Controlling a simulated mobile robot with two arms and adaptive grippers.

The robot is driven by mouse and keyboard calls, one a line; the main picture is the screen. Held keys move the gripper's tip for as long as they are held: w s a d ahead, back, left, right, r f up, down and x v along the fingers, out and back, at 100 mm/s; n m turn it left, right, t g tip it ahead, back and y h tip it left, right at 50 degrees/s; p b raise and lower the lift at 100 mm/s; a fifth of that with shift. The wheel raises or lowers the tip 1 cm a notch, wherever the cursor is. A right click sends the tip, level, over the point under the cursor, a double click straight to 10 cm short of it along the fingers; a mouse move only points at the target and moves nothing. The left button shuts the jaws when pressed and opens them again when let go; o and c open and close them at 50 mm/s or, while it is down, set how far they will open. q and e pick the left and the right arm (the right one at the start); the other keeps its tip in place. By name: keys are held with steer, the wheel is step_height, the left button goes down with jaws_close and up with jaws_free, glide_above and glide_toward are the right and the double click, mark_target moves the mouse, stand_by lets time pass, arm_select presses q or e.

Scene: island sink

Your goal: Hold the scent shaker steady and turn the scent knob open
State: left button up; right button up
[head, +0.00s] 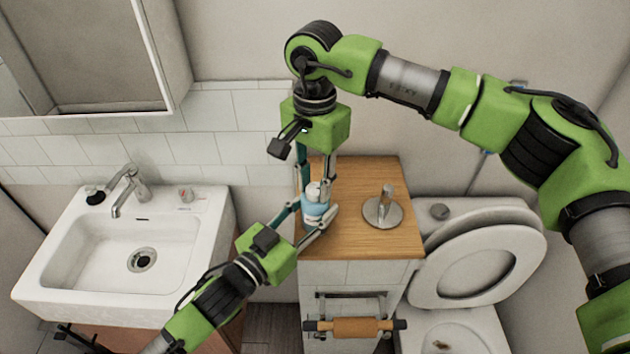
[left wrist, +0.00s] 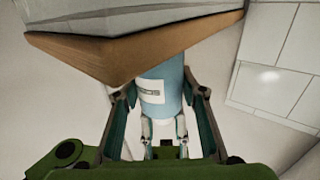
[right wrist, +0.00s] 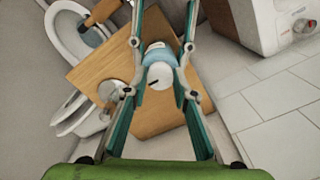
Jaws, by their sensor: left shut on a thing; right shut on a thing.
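The scent shaker is a light blue cylinder (head: 315,209) at the left part of the wooden cabinet top. Its pale label shows in the left wrist view (left wrist: 152,91). Whether its base rests on the wood is hidden. The scent knob (head: 313,190) is the white cap on top; it shows a short dark mark in the right wrist view (right wrist: 158,76). My left gripper (head: 314,219) comes from the front left and is shut on the blue body. My right gripper (head: 316,184) reaches down from above and is shut on the knob.
The wooden cabinet top (head: 362,232) also bears a round metal stand with a post (head: 383,209) to the right of the shaker. A white sink (head: 90,292) is at left, a toilet (head: 478,262) at right. A roll holder (head: 354,325) hangs on the cabinet's front.

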mark_target(315, 188)
steer(key=n, duration=0.5)
steer(key=shift+w+n, duration=0.1)
steer(key=shift+n, duration=0.2)
steer(key=shift+d, duration=0.1)
stand_by(0.3)
steer(key=o, duration=1.1)
steer(key=shift+r, duration=0.1)
step_height(315, 188, up, 12)
steer(key=shift+f, duration=0.1)
